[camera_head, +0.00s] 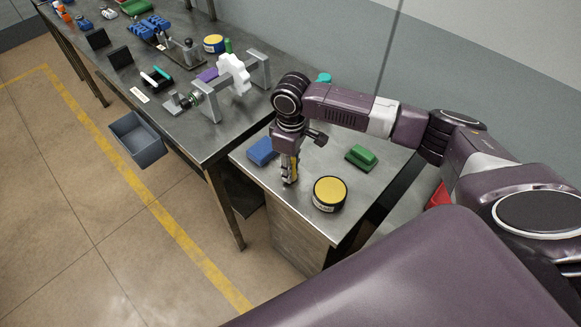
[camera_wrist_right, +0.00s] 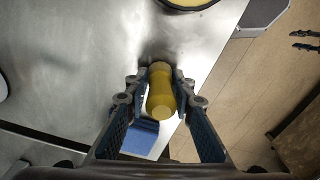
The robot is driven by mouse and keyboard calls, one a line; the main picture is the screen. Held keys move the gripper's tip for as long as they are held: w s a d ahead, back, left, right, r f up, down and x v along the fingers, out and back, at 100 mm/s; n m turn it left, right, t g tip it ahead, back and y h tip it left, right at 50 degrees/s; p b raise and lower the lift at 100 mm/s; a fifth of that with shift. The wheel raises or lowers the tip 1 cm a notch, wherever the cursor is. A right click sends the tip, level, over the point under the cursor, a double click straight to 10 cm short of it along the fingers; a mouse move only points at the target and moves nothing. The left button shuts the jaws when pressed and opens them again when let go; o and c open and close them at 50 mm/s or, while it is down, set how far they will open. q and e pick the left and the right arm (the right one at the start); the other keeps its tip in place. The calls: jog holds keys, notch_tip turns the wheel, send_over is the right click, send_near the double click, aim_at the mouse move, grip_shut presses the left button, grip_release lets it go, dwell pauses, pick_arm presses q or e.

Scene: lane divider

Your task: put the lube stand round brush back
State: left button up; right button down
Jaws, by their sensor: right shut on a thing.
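My right gripper (camera_head: 290,168) points down over the small metal table (camera_head: 243,163). It is shut on a yellow round-handled thing, which I take to be the round brush (camera_wrist_right: 161,92). In the right wrist view its handle sits between the two fingers (camera_wrist_right: 160,95), with its rounded end towards the camera. In the head view the fingers mostly hide it. It is low over the tabletop near the front edge; I cannot tell whether it touches the top. My left gripper is not in view.
A black tin with a yellow top (camera_head: 329,193) stands close to the right of the gripper. A blue block (camera_head: 262,151) lies just left, and a green block (camera_head: 361,156) farther right. A long bench (camera_head: 220,133) with fixtures adjoins at the left.

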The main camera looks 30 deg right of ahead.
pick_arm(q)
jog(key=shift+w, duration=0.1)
pick_arm(e)
jog(key=shift+f, duration=0.1)
jog(key=c, duration=1.8)
grip_release()
jog(key=shift+c, duration=0.2)
jog(key=shift+o, duration=1.1)
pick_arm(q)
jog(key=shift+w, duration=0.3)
pick_arm(e)
notch_tip(320, 180, up, 11)
jog(key=shift+w+f+b, duration=0.1)
jog(key=shift+w+b, duration=0.05)
jog(key=shift+b, duration=0.95)
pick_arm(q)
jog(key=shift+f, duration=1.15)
pick_arm(e)
jog(key=shift+d+r, duration=0.1)
jog(key=shift+r, duration=0.7)
